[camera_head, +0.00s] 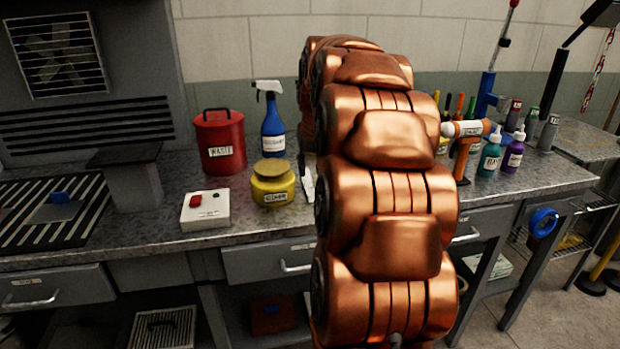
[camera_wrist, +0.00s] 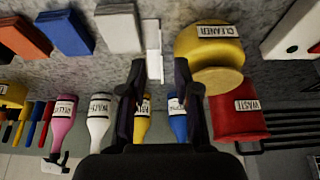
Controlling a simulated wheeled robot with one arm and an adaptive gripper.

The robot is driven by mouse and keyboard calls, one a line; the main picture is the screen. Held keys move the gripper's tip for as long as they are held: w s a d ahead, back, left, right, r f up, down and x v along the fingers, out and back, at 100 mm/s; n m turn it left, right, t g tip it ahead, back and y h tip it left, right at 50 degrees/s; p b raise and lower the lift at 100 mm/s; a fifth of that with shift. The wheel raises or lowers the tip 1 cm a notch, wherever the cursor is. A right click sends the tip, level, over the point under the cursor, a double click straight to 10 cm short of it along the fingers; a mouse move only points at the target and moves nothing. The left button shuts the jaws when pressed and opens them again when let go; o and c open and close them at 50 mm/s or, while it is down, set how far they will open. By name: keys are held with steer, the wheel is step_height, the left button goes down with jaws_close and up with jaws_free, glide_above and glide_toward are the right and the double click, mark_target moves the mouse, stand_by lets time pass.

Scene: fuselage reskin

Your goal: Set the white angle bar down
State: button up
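The white angle bar (camera_wrist: 153,45) shows in the wrist view as a narrow white strip against the grey bench top, close to the yellow cleaner jar (camera_wrist: 205,45). My gripper (camera_wrist: 160,75) has its two dark fingers apart, with a gap wider than the bar. The bar's near end lies at the gap between the fingertips, closer to the left finger, and no finger visibly clamps it. A small white piece (camera_head: 308,182), likely the bar, shows at the arm's left edge beside the cleaner jar (camera_head: 273,182).
On the bench (camera_head: 240,224) stand a red waste can (camera_head: 220,141), a blue spray bottle (camera_head: 272,125) and a white box with a red button (camera_head: 205,209). Several bottles (camera_head: 490,155) and an orange-handled tool (camera_head: 464,150) stand right of my arm. Blocks (camera_wrist: 65,32) lie left of the bar.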

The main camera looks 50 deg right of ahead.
steer(key=shift+s+a+r, duration=0.15)
steer(key=shift+s+r, duration=0.05)
steer(key=shift+r, duration=0.35)
